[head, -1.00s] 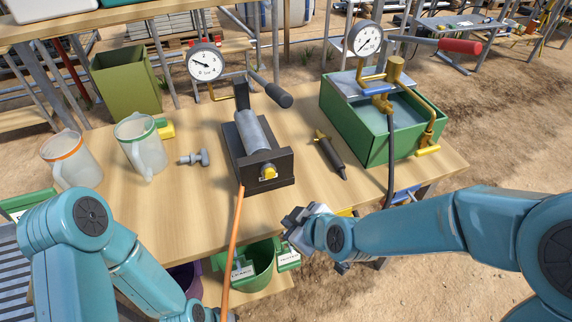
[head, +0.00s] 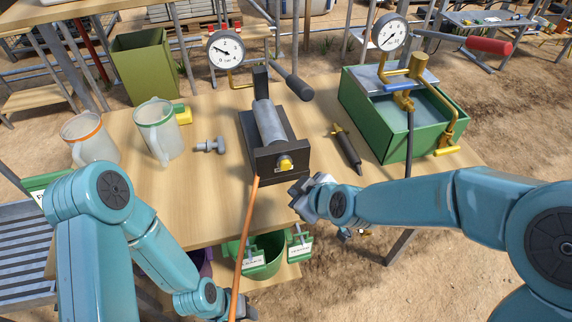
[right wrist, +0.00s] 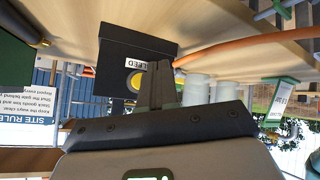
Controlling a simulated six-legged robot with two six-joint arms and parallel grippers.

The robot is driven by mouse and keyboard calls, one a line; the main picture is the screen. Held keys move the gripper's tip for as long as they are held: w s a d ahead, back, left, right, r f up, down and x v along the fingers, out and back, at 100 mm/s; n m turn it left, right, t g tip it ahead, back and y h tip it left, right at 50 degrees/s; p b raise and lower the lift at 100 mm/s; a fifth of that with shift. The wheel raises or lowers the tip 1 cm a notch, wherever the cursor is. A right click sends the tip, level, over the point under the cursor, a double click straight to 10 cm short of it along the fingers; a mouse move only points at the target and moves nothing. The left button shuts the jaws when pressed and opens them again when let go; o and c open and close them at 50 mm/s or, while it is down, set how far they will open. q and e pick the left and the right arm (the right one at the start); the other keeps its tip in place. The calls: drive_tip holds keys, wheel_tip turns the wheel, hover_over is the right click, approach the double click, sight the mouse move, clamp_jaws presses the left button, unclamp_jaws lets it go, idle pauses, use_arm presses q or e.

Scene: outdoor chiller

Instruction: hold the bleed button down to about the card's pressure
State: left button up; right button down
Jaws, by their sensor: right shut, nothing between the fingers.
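The yellow bleed button (head: 285,163) is on the front of the black block (head: 262,165) of the pump, mid-table. In the right wrist view, the button (right wrist: 136,82) shows below a white label, partly beside my fingers. My right gripper (head: 297,190) is shut and empty, just in front of and below the button's face. Its closed fingers (right wrist: 158,84) point at the block; contact is not visible. The pump's round gauge (head: 226,49) stands behind, its needle pointing up-left. My left gripper (head: 243,309) is at the bottom edge, its jaws unclear. I cannot identify the card.
An orange hose (head: 246,225) runs down from the block past my left gripper. A green water tank (head: 385,140) with a second gauge (head: 390,32) stands right. A dark pen-like tool (head: 346,148), a grey fitting (head: 210,146) and two jugs (head: 158,132) lie or stand on the table.

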sight(285, 164)
drive_tip(key=shift+w+a+p, duration=0.2)
drive_tip(key=shift+w, duration=0.45)
drive_tip(key=shift+w+a+p, duration=0.2)
drive_tip(key=shift+w, duration=0.5)
drive_tip(key=shift+w+a+p, duration=0.2)
drive_tip(key=shift+w, duration=0.45)
idle(0.5)
drive_tip(key=shift+w+a, duration=0.1)
drive_tip(key=shift+w, duration=0.3)
drive_tip(key=shift+w+a+p, duration=0.15)
drive_tip(key=shift+w+p, duration=0.3)
drive_tip(key=shift+w, duration=0.05)
idle(1.9)
drive_tip(key=shift+s, duration=0.1)
idle(1.9)
drive_tip(key=shift+s+d, duration=0.3)
drive_tip(key=shift+s, duration=0.5)
drive_tip(key=shift+s, duration=0.1)
